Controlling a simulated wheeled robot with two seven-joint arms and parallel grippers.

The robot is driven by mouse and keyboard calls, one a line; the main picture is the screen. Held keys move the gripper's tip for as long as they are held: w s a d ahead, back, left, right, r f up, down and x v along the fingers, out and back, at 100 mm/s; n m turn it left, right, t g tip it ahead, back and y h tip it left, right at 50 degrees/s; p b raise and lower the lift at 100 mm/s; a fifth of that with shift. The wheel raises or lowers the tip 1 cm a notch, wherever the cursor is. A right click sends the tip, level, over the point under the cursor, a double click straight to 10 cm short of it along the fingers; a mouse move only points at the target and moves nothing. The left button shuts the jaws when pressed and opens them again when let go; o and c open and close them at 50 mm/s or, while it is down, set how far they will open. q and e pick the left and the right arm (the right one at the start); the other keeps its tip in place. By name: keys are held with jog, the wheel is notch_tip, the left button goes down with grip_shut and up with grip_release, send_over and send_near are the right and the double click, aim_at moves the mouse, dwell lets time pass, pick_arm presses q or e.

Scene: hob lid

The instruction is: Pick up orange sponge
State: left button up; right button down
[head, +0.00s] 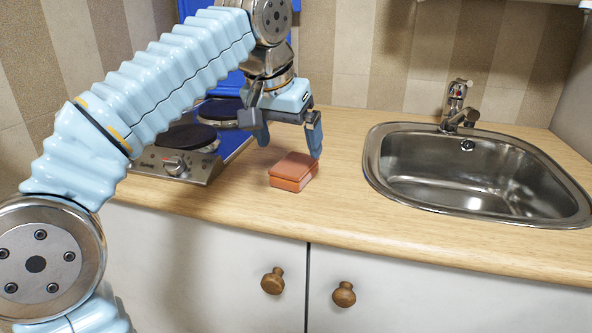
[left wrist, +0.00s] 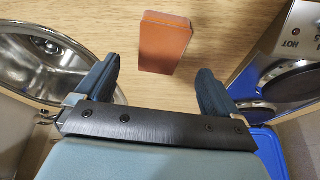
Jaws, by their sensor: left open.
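The orange sponge (head: 293,171) lies on the wooden counter between the hob and the sink. It has a reddish-orange top and a visible seam around its side. My left gripper (head: 289,147) is above and just behind the sponge in the head view, fingers pointing down, open and empty. In the left wrist view the sponge (left wrist: 165,42) lies beyond the two spread fingers (left wrist: 158,85), roughly centred between them and apart from them. My right gripper is in neither view.
A steel sink (head: 478,178) with a tap (head: 457,108) is set into the counter on the right. A hob (head: 178,163) with dark plates stands on the left, with a blue lid (head: 193,12) raised behind it. The counter (head: 335,205) around the sponge is clear.

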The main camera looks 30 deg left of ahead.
aim_at(295, 163)
pick_arm(q)
jog(key=x, duration=0.5)
jog(key=shift+w, duration=0.25)
jog(key=shift+w+f, duration=0.15)
jog(key=shift+f, duration=0.25)
jog(key=shift+f, duration=0.25)
